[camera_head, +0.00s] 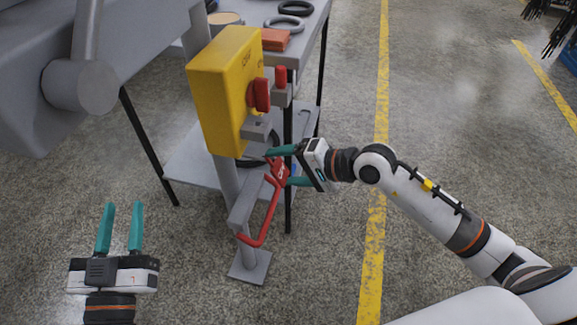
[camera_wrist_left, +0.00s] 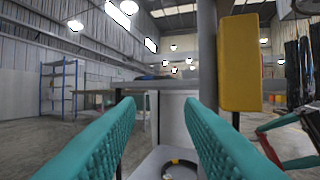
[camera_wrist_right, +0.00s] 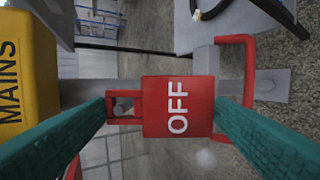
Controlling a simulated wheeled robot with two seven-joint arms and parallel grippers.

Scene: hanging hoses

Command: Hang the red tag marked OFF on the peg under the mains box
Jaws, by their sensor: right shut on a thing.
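The red OFF tag (camera_wrist_right: 178,106) is between the fingers of my right gripper (camera_wrist_right: 165,110), which is shut on it. In the head view the tag (camera_head: 279,171) is below the yellow mains box (camera_head: 222,95). The tag's open frame end points toward the box (camera_wrist_right: 22,75), and a grey rounded part shows through its opening. I cannot tell whether that is the peg or whether the frame is around it. My left gripper (camera_head: 121,210) is open and empty, low at the left.
A grey post (camera_head: 226,180) carries the box, with a red bent handle (camera_head: 265,222) on a bracket lower down. A red switch knob (camera_head: 261,95) sticks out of the box. A grey table (camera_head: 305,35) with hoses stands behind.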

